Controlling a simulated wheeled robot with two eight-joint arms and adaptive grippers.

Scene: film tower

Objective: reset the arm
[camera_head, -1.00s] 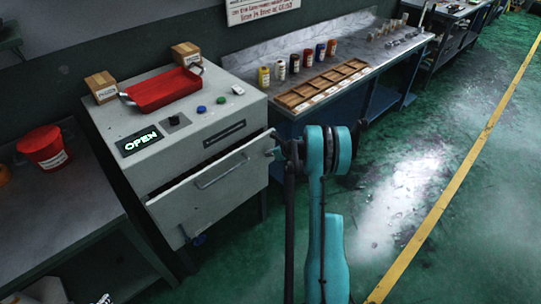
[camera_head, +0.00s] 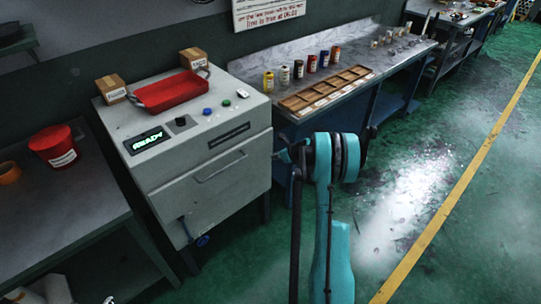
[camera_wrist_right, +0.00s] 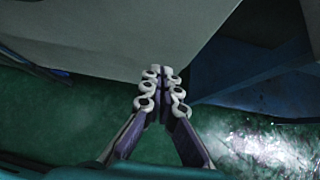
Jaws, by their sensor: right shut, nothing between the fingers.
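My right arm (camera_head: 322,215), teal and black, rises from the bottom of the head view beside the grey machine (camera_head: 225,175). In the right wrist view my right gripper (camera_wrist_right: 162,75) is shut with nothing between its fingers. Its pale fingertips meet below the edge of a light grey surface, with green floor under them. In the head view the gripper is hard to make out at the machine's right side. The machine's front door with its bar handle (camera_head: 220,167) is shut. Its display (camera_head: 147,140) reads READY. My left gripper is not in view.
A red tray (camera_head: 170,92) and cardboard boxes sit on the machine. A red bucket (camera_head: 54,146) stands on the left table. The bench at right holds several small bottles and a wooden divided tray (camera_head: 325,89). Green floor right of my arm is free.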

